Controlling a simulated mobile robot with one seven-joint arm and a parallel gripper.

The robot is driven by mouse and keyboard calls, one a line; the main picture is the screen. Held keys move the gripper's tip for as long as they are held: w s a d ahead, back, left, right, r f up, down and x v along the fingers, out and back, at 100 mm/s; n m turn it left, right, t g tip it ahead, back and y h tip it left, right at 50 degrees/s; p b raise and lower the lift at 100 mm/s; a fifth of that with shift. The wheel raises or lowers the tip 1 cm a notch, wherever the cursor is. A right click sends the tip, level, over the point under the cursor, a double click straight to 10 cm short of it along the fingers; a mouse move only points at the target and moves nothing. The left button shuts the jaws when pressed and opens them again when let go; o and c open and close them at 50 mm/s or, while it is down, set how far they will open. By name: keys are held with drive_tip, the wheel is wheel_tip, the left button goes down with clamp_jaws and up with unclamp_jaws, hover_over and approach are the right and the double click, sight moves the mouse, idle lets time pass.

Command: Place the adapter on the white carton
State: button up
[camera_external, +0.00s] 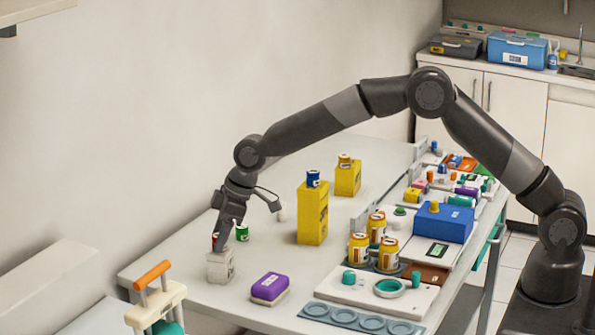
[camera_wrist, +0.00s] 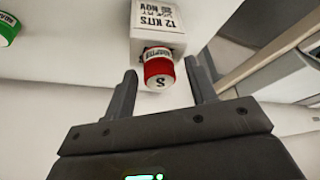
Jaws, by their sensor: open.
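The white carton (camera_external: 221,266) stands near the left end of the table. It has dark print on its side, which also shows in the wrist view (camera_wrist: 158,17). The adapter is a small red cylinder with a white label band, marked S on its end (camera_wrist: 158,70). It appears to rest on the carton; the exact contact is hidden. In the external view only a sliver of red (camera_external: 214,241) shows behind my fingers. My gripper (camera_wrist: 160,72) is open, one finger on each side of the adapter, with visible gaps. It points down over the carton in the external view (camera_external: 224,236).
A green-labelled cylinder (camera_external: 242,232) stands close behind the carton. A purple-topped block (camera_external: 270,288) lies to its right. A tall yellow box (camera_external: 312,217) with a blue-topped jar stands farther right. The table's left edge is near; the table behind the carton is fairly clear.

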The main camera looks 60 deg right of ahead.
drive_tip(key=v, duration=1.2)
drive_tip(key=s+d+r+m+h, duration=0.1)
drive_tip(key=s+d+r, duration=0.35)
drive_tip(key=s, duration=0.25)
drive_tip(key=s+d+r+m+t, duration=0.1)
drive_tip(key=s+d+r, duration=0.2)
drive_tip(key=s+r, duration=0.3)
drive_tip(key=s+d+r+m+h, duration=0.1)
drive_tip(key=s+d+r, duration=0.25)
drive_tip(key=s, duration=0.45)
drive_tip(key=s+d+f+m, duration=0.2)
drive_tip(key=s+d, duration=0.2)
drive_tip(key=s, duration=0.8)
drive_tip(key=s+d+f+m, duration=0.2)
drive_tip(key=s+d, duration=0.3)
drive_tip(key=s, duration=0.8)
drive_tip(key=shift+s+f+t+h, duration=0.15)
drive_tip(key=shift+f+t+h, duration=0.15)
drive_tip(key=shift+f+t, duration=0.1)
drive_tip(key=shift+d+r, duration=0.1)
